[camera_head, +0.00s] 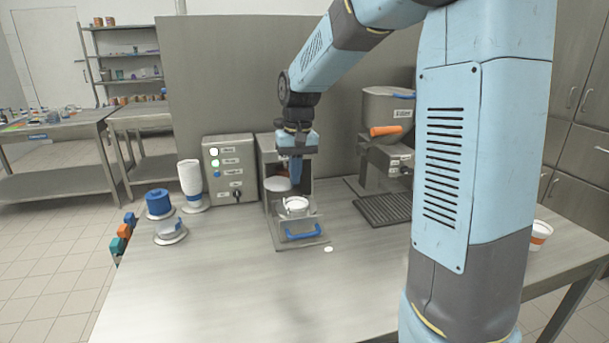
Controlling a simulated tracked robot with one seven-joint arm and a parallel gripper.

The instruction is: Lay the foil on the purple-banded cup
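A white cup (295,205) stands upright in the pulled-out drawer of a small metal machine (267,160). No purple band can be made out on it at this size. A small flat white disc, possibly a foil (328,249), lies on the table just in front of the drawer. My gripper (296,178) points down at the machine's front, above the cup and apart from it. Its fingers look close together, but whether they are shut or hold something is too small to tell. A white round shape (277,184) shows beside the fingers, inside the machine.
The drawer has a blue handle (303,235). Left of the machine are a control box (230,168), a stack of white cups (190,180) and a blue-topped dispenser (160,205). A dispensing machine (385,150) with a drip grate stands right. An orange-banded cup (540,234) stands far right. The front table is clear.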

